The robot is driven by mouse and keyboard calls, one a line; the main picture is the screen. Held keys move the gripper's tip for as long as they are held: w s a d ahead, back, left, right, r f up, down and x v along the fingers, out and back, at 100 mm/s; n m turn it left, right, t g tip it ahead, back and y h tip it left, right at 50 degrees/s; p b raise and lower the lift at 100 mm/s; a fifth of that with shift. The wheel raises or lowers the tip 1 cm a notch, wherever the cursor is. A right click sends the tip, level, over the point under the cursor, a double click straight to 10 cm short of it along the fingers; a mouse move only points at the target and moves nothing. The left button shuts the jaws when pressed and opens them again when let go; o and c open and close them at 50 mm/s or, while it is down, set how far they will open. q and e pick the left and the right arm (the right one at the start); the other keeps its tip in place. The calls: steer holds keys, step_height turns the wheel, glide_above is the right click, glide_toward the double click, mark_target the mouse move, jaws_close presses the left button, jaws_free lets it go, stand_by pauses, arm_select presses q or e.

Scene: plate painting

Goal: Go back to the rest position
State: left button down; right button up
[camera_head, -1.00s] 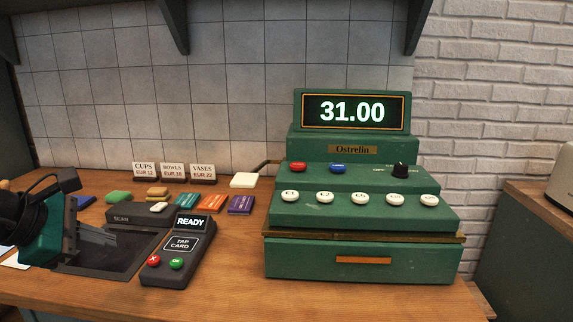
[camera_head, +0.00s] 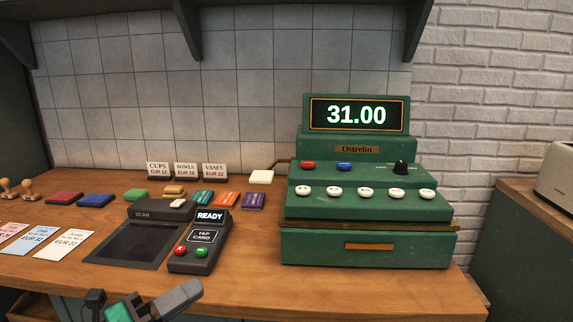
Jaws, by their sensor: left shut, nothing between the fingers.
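My left gripper (camera_head: 182,295) shows at the bottom edge, left of centre, in front of and below the counter's front edge. Its grey fingers are shut with nothing between them. It is apart from the card terminal (camera_head: 192,262) and the dark scan pad (camera_head: 130,250). Most of the left arm is out of the picture. My right gripper is not in view.
The green cash register (camera_head: 370,250) reads 31.00 and stands on the wooden counter (camera_head: 250,290). Price cards (camera_head: 63,244), ink pads (camera_head: 95,200) and wooden stamps (camera_head: 28,188) lie at the left. The terminal's screen reads READY.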

arm_select(q)
steer(key=s+f+n+g+y, duration=0.1)
steer(key=s+f+n+y, duration=0.3)
steer(key=f+n, duration=0.4)
steer(key=s+a+f+n+y+p, duration=0.1)
steer(key=s+f+n+y, duration=0.3)
steer(key=f+n, duration=0.5)
steer(key=s+a+f+n+g+y, duration=0.1)
steer(key=s+f+n+y, duration=0.3)
steer(key=n, duration=0.7)
step_height(320, 180, down, 4)
steer(key=shift+s+f+n+g, duration=0.3)
steer(key=shift+s+n, duration=0.1)
steer(key=shift+s, duration=0.6)
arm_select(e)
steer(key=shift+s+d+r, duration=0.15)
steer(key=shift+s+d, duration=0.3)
arm_select(q)
steer(key=shift+r, duration=0.1)
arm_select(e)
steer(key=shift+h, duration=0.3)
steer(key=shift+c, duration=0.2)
